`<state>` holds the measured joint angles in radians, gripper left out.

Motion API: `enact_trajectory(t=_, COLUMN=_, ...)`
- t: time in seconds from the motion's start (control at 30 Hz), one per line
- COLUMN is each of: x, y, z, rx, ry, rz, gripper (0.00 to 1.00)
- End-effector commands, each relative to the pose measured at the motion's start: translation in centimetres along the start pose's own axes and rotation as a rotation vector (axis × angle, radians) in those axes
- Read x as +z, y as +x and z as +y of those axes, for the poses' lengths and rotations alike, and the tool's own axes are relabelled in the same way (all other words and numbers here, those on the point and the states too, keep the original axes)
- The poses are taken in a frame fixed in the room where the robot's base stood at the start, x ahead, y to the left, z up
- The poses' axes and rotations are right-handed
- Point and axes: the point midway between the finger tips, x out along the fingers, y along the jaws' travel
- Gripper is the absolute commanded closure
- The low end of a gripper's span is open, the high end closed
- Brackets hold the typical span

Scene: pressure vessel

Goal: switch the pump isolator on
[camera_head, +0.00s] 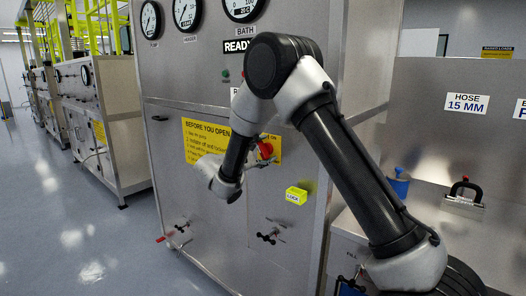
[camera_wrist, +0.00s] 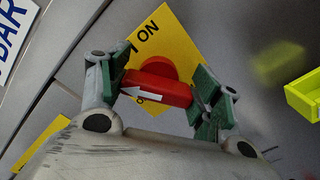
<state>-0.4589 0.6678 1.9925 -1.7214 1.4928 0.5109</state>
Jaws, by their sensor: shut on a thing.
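The pump isolator is a red rotary handle (camera_wrist: 168,93) with a white arrow, on a round red base over a yellow plate (camera_wrist: 165,32) marked "ON" at its top. In the wrist view the arrow points left; part of the plate's lower lettering is covered. My gripper (camera_wrist: 160,88) has its green pads at the two ends of the handle and is shut on it. In the head view the red handle (camera_head: 265,150) shows just right of my wrist, which hides part of it and my fingers.
A yellow "LOCK" box (camera_head: 296,195) sticks out of the panel below and right of the isolator. A yellow "BEFORE YOU OPEN" sign (camera_head: 199,142) is at the left. Small valve handles (camera_head: 270,237) project lower down. Gauges (camera_head: 187,14) are above. The floor at left is clear.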

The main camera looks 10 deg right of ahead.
Motion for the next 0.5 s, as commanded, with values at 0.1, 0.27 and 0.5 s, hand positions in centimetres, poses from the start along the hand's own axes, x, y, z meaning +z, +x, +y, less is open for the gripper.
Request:
enact_trajectory(t=0.1, x=-0.03, y=-0.03, z=-0.16, rx=0.0, ry=0.108, rz=0.001, gripper=0.6)
enact_trajectory(t=0.27, x=-0.06, y=-0.03, z=-0.29, rx=0.0, ry=0.252, rz=0.001, gripper=0.6)
enact_trajectory(t=0.5, x=-0.11, y=-0.03, z=-0.44, rx=-0.001, ry=0.431, rz=0.001, gripper=0.6)
